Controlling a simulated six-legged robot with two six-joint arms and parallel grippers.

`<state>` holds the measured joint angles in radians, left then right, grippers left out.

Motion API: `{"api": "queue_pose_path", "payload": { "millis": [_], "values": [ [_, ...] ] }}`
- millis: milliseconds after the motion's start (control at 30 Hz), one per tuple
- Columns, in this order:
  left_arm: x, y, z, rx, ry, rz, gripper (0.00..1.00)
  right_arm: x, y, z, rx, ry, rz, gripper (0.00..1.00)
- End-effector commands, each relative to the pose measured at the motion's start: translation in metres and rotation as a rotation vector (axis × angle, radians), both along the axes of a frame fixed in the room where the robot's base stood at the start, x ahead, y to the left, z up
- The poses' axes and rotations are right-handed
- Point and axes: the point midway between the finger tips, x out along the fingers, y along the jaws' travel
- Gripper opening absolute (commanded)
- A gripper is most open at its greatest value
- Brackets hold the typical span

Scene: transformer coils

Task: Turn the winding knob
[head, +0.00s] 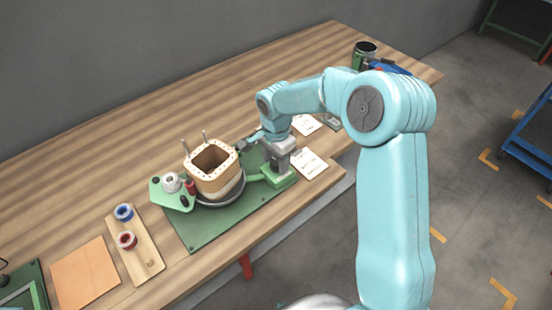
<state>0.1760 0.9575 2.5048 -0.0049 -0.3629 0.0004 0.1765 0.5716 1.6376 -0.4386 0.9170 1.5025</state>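The winding machine stands on a green base plate (213,233) on the wooden table. A tan, square, hollow coil former (212,180) sits upright on its round dark turntable (222,199), with two thin metal pins rising behind it. A green bracket (257,178) reaches right from the turntable. My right arm comes in from the right, and my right gripper (283,165) points down over the right end of this bracket. Its fingertips are too small and covered to tell whether they are open or touching. I cannot make out the winding knob clearly. My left gripper is not in view.
A wooden holder (148,266) with a blue spool (123,212) and a red spool (127,240) lies left of the machine, beside an orange sheet (85,274). White cards (309,163) lie right of the gripper. A dark cup (366,48) stands far back. The table behind the former is clear.

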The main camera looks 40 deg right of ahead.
Motion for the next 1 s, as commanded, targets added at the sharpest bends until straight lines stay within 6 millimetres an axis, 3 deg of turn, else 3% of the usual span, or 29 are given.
{"api": "queue_pose_path", "payload": {
  "millis": [33,100,133,267,500,867,900,967,1000],
  "values": [
    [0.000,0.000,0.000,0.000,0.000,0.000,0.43,0.000,0.000,0.000,0.000,0.000,0.000,0.35],
    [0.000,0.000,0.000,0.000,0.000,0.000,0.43,0.000,0.000,0.000,0.000,0.000,0.000,0.13],
    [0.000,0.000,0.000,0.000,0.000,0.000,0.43,0.000,0.000,0.000,0.000,0.000,0.000,0.12],
    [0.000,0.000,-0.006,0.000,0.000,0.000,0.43,0.000,0.000,-0.002,-0.001,-0.001,-0.021,0.12],
    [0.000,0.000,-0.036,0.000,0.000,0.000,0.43,0.001,-0.001,-0.004,-0.001,-0.003,-0.252,0.12],
    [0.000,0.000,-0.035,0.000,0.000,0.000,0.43,0.001,-0.001,0.001,-0.001,0.000,-0.312,0.12],
    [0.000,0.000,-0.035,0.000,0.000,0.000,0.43,0.001,-0.001,0.001,-0.001,0.000,-0.312,0.49],
    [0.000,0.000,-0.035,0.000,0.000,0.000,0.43,0.001,-0.001,0.001,-0.001,0.000,-0.311,0.68],
    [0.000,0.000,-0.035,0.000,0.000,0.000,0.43,0.001,-0.001,0.001,-0.001,0.000,-0.311,0.68]
  ]
}}
